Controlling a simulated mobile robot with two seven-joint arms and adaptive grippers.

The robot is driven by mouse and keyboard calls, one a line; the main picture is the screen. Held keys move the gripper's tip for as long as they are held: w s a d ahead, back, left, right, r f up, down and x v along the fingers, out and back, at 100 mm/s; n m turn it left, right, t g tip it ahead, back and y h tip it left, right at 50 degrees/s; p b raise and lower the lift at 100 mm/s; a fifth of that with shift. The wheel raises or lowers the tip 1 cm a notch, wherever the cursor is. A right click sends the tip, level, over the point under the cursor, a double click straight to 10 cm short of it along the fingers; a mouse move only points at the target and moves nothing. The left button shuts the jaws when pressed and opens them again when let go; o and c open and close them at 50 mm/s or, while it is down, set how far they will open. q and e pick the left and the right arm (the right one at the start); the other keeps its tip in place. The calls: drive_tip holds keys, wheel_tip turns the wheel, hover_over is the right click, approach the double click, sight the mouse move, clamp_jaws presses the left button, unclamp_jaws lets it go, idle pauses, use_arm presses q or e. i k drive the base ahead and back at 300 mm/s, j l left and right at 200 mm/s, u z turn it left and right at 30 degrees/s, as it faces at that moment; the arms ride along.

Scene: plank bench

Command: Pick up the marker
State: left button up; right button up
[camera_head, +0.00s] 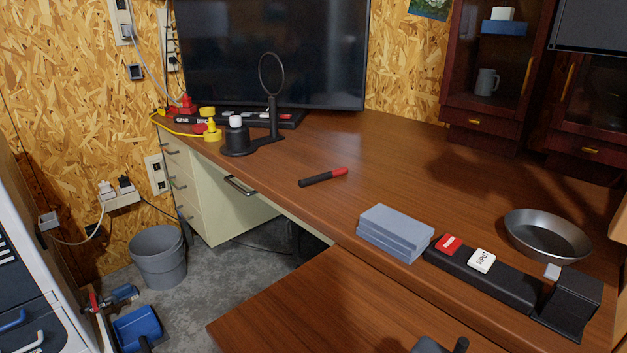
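The marker (323,177) lies on the brown wooden desk (385,160), near its front edge and left of the grey stacked blocks. It has a black body and a red end pointing to the back right. Nothing touches it. A dark grey and black part, which looks like the tip of my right gripper (441,346), pokes in at the bottom edge, well in front of the marker and apart from it. Most of it is cut off, so its opening does not show. My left gripper is not in view.
Grey stacked blocks (395,232), a black strip with red and white keys (483,277) and a metal bowl (547,236) stand at right. A black ring stand (272,105) stands behind the marker. A lower wooden top (300,310) is in front. The desk around the marker is clear.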

sight(311, 180)
drive_tip(key=j+z, duration=0.1)
drive_tip(key=z, duration=0.25)
drive_tip(key=j+z, duration=0.1)
drive_tip(key=z, duration=0.25)
drive_tip(key=j+z, duration=0.1)
drive_tip(key=z, duration=0.3)
drive_tip(key=j+z, duration=0.65)
drive_tip(key=j, duration=0.25)
drive_tip(key=k+j, duration=0.1)
drive_tip(key=j, duration=0.25)
drive_tip(key=k+j+z, duration=0.1)
drive_tip(key=j, duration=0.25)
drive_tip(key=k+j, duration=0.1)
drive_tip(key=j, duration=0.25)
drive_tip(key=k+j+z, duration=0.1)
drive_tip(key=j, duration=0.2)
